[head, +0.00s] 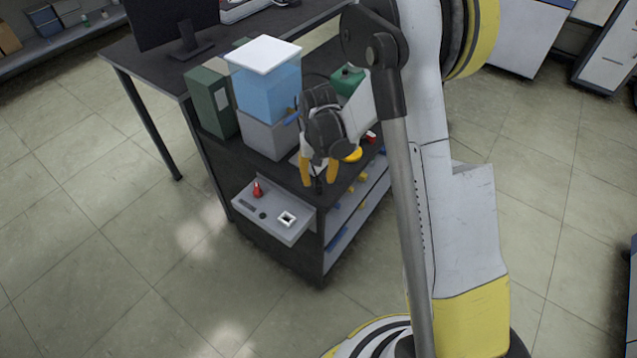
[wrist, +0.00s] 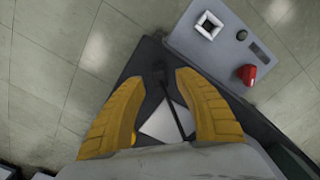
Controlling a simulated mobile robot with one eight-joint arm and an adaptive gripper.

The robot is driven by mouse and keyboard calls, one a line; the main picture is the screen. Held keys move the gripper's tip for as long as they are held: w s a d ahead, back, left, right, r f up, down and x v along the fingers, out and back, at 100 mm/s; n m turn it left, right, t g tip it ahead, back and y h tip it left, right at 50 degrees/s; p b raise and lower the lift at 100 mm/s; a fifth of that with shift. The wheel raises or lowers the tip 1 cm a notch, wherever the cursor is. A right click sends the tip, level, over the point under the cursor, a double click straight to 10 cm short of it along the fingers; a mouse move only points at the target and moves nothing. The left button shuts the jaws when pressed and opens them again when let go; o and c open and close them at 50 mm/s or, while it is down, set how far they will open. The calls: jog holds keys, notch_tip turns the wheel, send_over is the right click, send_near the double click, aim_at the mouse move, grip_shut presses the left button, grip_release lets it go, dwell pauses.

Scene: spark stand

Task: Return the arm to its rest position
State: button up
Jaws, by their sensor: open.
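My gripper (head: 319,176) has yellow fingers that are spread apart, with nothing held between them. In the head view it hangs pointing down over the near end of the dark-topped stand. In the wrist view my gripper (wrist: 160,112) shows both fingers over the dark top, with a pale flat piece and a thin dark rod between and below them. My arm reaches from the right side of the head view toward the stand, bent at the elbow. Part of the stand's top is hidden behind my gripper and wrist.
A grey shelf (head: 262,222) with a red piece (head: 258,190) and a white square holder (head: 287,219) juts from the stand's front. A clear blue box (head: 268,91) and a green binder (head: 211,103) stand behind-left. A desk with a monitor (head: 170,20) is behind. Floor (head: 120,250) at front left is clear.

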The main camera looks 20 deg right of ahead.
jog(key=s+r+t, duration=0.2)
jog(key=s+r, duration=0.2)
jog(key=r, duration=0.6)
jog(key=s+r+t, duration=0.1)
jog(key=s+r, duration=0.3)
jog(key=r, duration=0.7)
jog(key=s+r+n+t, duration=0.1)
jog(key=s+r+t, duration=0.2)
jog(key=s, duration=0.9)
jog(key=shift+r+n+t, duration=0.15)
jog(key=shift+n+t, duration=0.25)
jog(key=shift+t, duration=0.2)
